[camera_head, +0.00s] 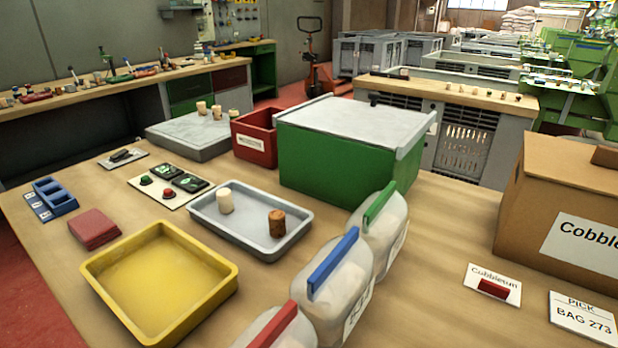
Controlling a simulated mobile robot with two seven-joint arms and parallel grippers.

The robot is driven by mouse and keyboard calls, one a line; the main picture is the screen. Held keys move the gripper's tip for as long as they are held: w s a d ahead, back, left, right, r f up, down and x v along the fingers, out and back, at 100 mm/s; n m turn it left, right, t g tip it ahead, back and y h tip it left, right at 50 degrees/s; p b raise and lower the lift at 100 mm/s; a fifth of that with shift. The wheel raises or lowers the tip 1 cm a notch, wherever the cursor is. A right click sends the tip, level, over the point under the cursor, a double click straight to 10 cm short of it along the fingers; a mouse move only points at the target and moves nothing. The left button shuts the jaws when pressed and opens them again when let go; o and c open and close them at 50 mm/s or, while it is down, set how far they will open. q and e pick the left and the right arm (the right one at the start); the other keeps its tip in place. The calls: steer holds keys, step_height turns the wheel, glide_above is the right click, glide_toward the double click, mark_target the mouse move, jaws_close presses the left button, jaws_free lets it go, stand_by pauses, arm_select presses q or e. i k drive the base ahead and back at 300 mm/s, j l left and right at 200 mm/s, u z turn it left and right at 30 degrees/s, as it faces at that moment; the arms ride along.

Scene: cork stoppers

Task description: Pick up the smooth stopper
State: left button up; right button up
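Two cork stoppers stand upright and apart in a shallow grey tray (247,248) near the middle of the table. The left one is a pale, smooth-looking stopper (225,201). The right one is a darker brown, mottled, rough-looking stopper (277,223). More pale stoppers (217,112) stand on a grey slab (165,131) farther back; their surface is too small to judge. Neither of my grippers shows in the head view.
A yellow tray (228,287) is empty at front left. Clipped bags (338,295) stand at the front, close to the grey tray. A green box (325,165) and a red bin (252,150) stand behind it. A cardboard box (520,200) is at right.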

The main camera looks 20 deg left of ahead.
mark_target(223, 195)
steer(key=i+j+u, duration=0.3)
steer(key=i+j, duration=0.25)
steer(key=j, duration=0.2)
steer(key=i+j+u, duration=0.3)
steer(key=i+j, duration=0.3)
